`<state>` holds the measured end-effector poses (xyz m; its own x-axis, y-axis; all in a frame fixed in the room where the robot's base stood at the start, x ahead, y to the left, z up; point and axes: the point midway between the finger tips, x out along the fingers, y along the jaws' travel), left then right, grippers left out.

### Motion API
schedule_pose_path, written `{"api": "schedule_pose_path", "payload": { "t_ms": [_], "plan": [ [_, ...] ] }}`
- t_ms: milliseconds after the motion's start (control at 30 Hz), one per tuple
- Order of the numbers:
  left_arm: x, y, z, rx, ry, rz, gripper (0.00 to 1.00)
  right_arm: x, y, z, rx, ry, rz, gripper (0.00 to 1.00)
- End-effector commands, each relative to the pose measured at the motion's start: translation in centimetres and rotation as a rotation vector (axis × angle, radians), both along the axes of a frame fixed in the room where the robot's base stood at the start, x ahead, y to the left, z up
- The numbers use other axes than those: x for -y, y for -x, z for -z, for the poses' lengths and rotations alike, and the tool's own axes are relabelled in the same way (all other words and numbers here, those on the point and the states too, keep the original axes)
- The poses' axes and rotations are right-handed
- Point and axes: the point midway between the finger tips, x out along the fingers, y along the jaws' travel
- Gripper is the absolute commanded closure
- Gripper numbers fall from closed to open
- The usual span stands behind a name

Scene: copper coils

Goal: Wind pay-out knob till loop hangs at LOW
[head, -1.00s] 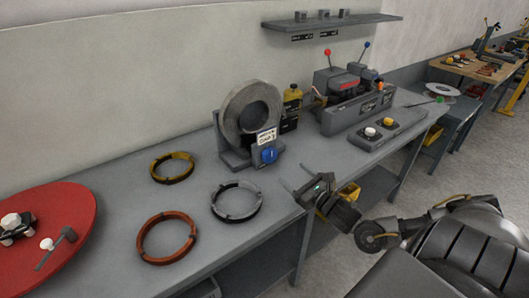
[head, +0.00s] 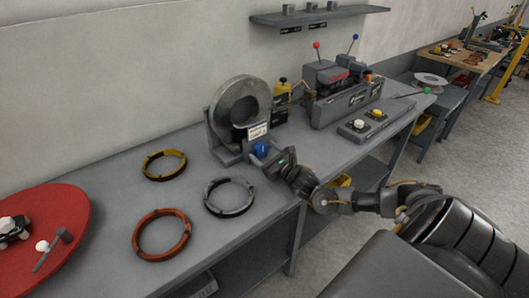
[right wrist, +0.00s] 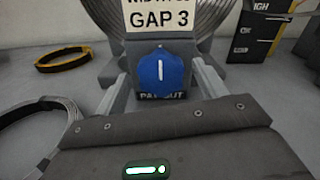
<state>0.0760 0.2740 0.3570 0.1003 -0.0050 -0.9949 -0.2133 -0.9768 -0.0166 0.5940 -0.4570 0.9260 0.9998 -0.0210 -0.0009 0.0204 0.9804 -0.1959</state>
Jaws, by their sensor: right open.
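The blue pay-out knob (head: 261,149) sits low on the front of the grey reel stand (head: 216,143). In the right wrist view the knob (right wrist: 160,76) has a white pointer line standing about upright, above a label partly reading "PAY-OUT". My right gripper (head: 268,160) is open, its fingers on either side of the knob, with gaps that look clear of it. A black gauge plate (right wrist: 258,30) at the upper right shows the letters "IGH"; a LOW mark cannot be read. The hanging loop cannot be made out clearly. My left gripper is out of view.
A "GAP 3" card (right wrist: 162,18) is above the knob. Yellow (head: 164,165), grey (head: 229,197) and orange (head: 161,234) rings lie on the bench. A red disc (head: 70,220) is at left. A machine with levers (head: 342,95) stands right of the reel.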

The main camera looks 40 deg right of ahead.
Motion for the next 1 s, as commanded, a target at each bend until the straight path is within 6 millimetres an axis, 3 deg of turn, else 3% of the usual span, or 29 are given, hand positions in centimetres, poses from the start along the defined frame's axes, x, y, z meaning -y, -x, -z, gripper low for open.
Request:
{"api": "schedule_pose_path", "payload": {
  "t_ms": [267, 633, 1000],
  "plan": [
    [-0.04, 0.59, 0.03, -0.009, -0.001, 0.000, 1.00, 0.00, -0.14, 0.02, 0.000, -0.001, 0.000, 0.28],
    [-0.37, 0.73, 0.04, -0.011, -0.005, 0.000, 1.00, -0.45, -0.13, 0.02, 0.001, -0.003, -0.001, 0.73],
    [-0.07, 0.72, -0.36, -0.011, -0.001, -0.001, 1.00, -0.01, -0.13, -0.09, 0.002, -0.079, 0.000, 0.73]
  ]
}}
